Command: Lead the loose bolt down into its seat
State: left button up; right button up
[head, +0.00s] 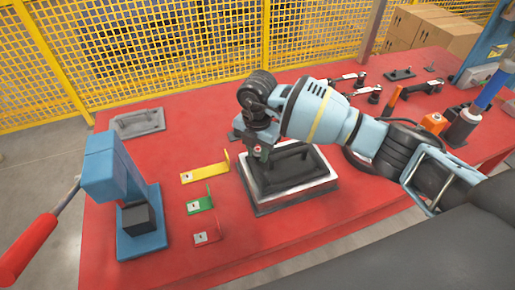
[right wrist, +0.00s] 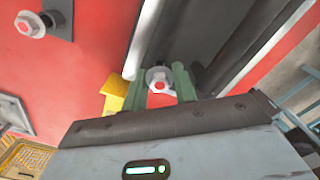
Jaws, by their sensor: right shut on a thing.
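My right gripper (head: 262,154) points down over the far left corner of the black frame (head: 300,178), which lies on a white-edged block (head: 262,209). In the right wrist view its two greenish fingers (right wrist: 161,86) are shut on the bolt (right wrist: 158,75), a pale flanged head with a red centre. The bolt's red top also shows small in the head view (head: 257,149). The bolt's shank and the seat below it are hidden, so I cannot tell how deep it sits. My left gripper is in neither view.
Yellow (head: 205,173), green (head: 200,205) and red (head: 206,236) brackets lie left of the block. A blue press (head: 137,225) with a red handle stands farther left. Another red-centred bolt (right wrist: 32,24) shows in the right wrist view. Tools lie at the back right.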

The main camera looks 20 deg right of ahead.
jog(key=shift+f, duration=0.5)
dwell(0.5)
jog(key=o, duration=1)
jog(key=shift+f, duration=0.1)
jog(key=shift+s+f, duration=0.1)
jog(key=shift+f, duration=0.05)
jog(key=r, duration=0.8)
jog(key=shift+w+r, duration=0.2)
jog(key=shift+s+a+f, duration=0.1)
